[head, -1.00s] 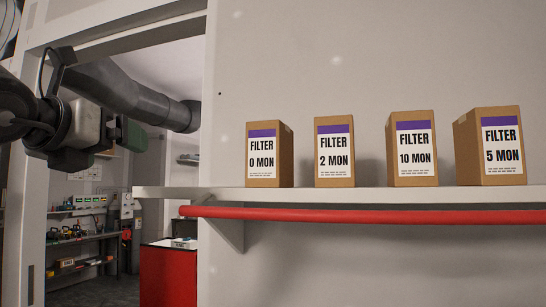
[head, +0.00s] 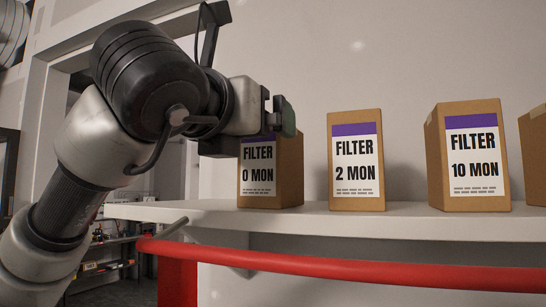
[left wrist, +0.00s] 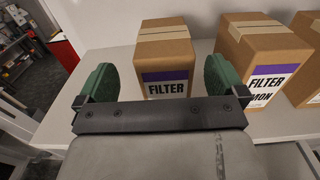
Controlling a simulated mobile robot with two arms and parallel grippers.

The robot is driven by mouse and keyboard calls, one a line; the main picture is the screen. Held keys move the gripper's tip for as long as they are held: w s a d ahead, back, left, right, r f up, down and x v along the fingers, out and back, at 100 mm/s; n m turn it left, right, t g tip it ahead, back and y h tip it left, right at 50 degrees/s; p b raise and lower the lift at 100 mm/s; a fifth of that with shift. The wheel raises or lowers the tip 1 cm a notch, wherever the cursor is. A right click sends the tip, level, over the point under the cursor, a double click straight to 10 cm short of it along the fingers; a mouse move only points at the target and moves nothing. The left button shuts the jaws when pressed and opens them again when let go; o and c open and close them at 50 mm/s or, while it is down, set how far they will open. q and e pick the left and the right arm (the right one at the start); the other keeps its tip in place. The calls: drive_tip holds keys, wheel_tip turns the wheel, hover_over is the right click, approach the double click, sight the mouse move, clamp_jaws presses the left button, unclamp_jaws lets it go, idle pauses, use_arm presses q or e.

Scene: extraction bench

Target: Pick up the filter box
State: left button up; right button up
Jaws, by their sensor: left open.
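Several brown filter boxes with purple and white labels stand upright in a row on a white shelf. The leftmost, labelled "0 MON" (head: 289,172), is partly hidden behind my left gripper (head: 277,117) in the head view. The "2 MON" box (head: 356,160) and the "10 MON" box (head: 469,155) stand to its right. In the left wrist view my left gripper (left wrist: 165,85) is open, its green fingers apart. A filter box (left wrist: 166,60) shows ahead, between the fingers in the picture, and I see no contact. The lower part of its label is hidden by the gripper.
The white shelf (head: 330,219) has a red rail (head: 350,272) along its front, below the top. Another box (head: 534,150) is cut off at the right edge. A wall stands close behind the boxes. A doorway opens at the left.

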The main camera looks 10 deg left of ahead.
use_arm(q)
drive_tip(key=w+p, duration=0.1)
drive_tip(key=w+d+p, duration=0.1)
drive_tip(key=w, duration=0.1)
drive_tip(key=w+p, duration=0.1)
drive_tip(key=w, duration=0.1)
drive_tip(key=shift+d+r+p, duration=0.1)
drive_tip(key=shift+d+p, duration=0.15)
drive_tip(key=shift+p, duration=0.05)
drive_tip(key=shift+w, duration=0.35)
use_arm(e)
drive_tip(key=r, duration=0.2)
drive_tip(key=w+r, duration=0.1)
drive_tip(key=r, duration=0.1)
drive_tip(key=shift+w, duration=0.2)
use_arm(q)
drive_tip(key=shift+c, duration=0.2)
drive_tip(key=c, duration=1.1)
drive_tip(key=shift+o, duration=0.2)
use_arm(e)
drive_tip(key=shift+s+a+f, duration=0.1)
drive_tip(key=shift+a, duration=0.05)
